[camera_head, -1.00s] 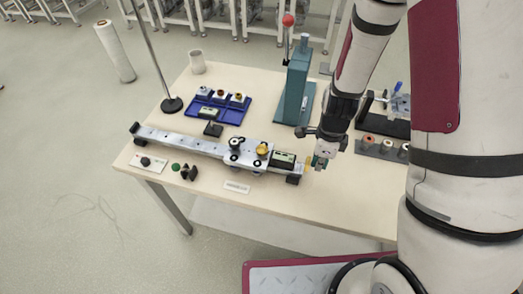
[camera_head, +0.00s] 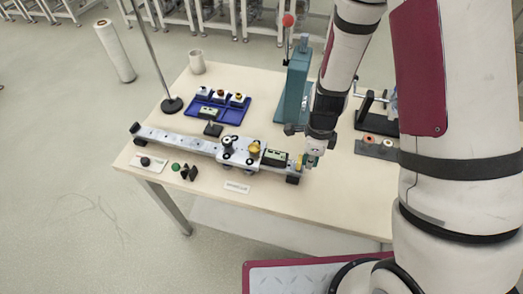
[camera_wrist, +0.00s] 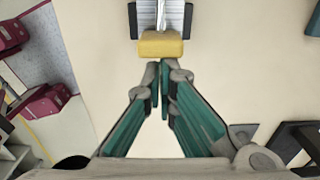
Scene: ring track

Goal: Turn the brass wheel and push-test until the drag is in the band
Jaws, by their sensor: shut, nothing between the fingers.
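The brass wheel (camera_head: 254,148) sits on top of a silver carriage (camera_head: 238,158) on a long metal rail (camera_head: 170,138). A dark knob (camera_head: 227,142) stands left of it, and a small display box (camera_head: 275,157) is on its right; its reading is too small to tell. A yellow block (camera_head: 298,165) is at the carriage's right side, near the rail's right end. My gripper (camera_head: 309,162) is shut and empty just right of this block. In the wrist view, the closed fingertips (camera_wrist: 161,66) are at the yellow block's (camera_wrist: 160,44) near face, touching or almost touching.
A blue tray (camera_head: 234,117) with small spools stands behind the rail. A teal press (camera_head: 291,90) stands at the back, near my arm. A green button (camera_head: 175,167), black pieces (camera_head: 189,173) and a white label card (camera_head: 237,187) lie in front. The front right tabletop is clear.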

